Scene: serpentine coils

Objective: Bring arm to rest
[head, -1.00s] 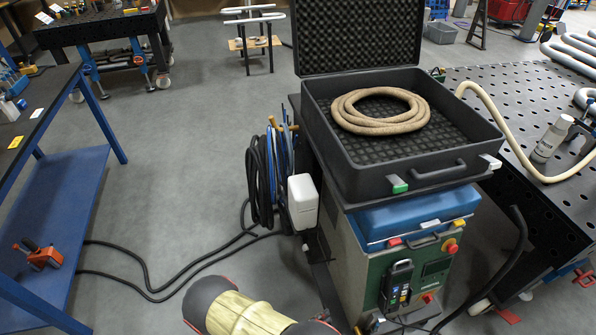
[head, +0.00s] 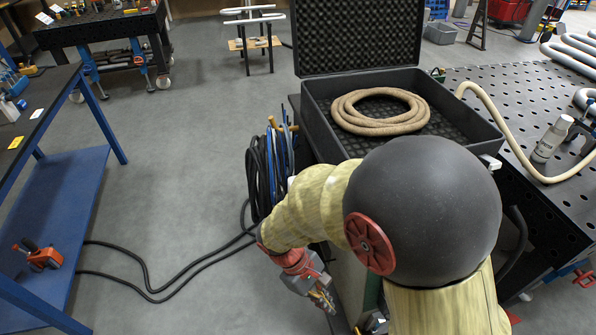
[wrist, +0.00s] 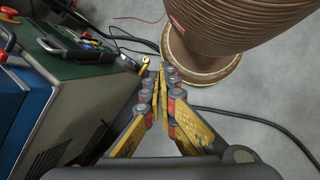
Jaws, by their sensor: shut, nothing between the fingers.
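My arm is in the lower right of the head view, bent at a dark round joint, with my gripper (head: 322,297) hanging low beside the machine cart. In the wrist view my gripper (wrist: 160,78) has its yellow fingers together at the tips, with nothing between them. It points down towards the grey floor. The arm hides the front of the cart and part of the open case.
An open black case (head: 318,128) holds a coiled beige hose (head: 350,121). The green machine cart (wrist: 85,90) is close left of my gripper in the wrist view. Black cables (head: 150,292) lie on the floor. A perforated table (head: 520,85) stands right; a blue bench (head: 75,195) stands left.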

